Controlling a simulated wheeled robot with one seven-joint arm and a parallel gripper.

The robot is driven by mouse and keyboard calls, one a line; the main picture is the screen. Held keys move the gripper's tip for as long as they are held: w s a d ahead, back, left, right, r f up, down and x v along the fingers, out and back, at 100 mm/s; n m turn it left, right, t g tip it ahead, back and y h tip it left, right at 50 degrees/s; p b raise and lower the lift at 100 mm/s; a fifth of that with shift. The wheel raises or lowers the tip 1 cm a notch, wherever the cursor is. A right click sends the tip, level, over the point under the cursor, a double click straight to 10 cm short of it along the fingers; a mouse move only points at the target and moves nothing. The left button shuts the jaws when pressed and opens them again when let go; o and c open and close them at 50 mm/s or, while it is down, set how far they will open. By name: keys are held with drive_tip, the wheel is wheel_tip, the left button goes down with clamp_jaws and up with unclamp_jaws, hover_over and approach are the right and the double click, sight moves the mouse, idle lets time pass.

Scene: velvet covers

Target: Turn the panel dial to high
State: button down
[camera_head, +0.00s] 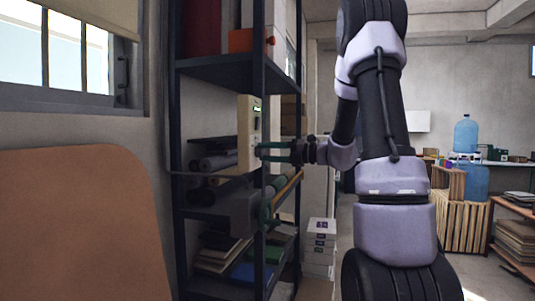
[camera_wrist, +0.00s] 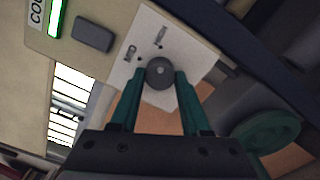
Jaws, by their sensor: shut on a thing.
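The cream panel (camera_head: 246,140) is fixed at the front of the dark shelf rack in the head view. In the wrist view the panel (camera_wrist: 105,18) shows a green-lit strip and a white plate (camera_wrist: 190,48) with small printed labels. The round dark dial (camera_wrist: 160,72) sits on this plate, below two labels too small and tilted to read surely. My gripper (camera_wrist: 160,84) has its two green fingers on either side of the dial, shut on it. In the head view my gripper (camera_head: 270,152) reaches the panel's face from the right; the dial is not distinct there. The dial's pointer direction cannot be made out.
A grey button (camera_wrist: 93,33) is on the panel near the green strip. The rack (camera_head: 222,75) holds rolls, books and boxes around the panel. A green round thing (camera_wrist: 265,132) is close right of my fingers. A brown board (camera_head: 80,225) stands at left.

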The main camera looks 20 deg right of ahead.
idle(0.4)
drive_tip(key=shift+c, duration=1.9)
unclamp_jaws()
drive_tip(key=shift+d, duration=0.1)
drive_tip(key=v, duration=1)
drive_tip(key=shift+s+d, duration=0.25)
drive_tip(key=shift+s, duration=0.05)
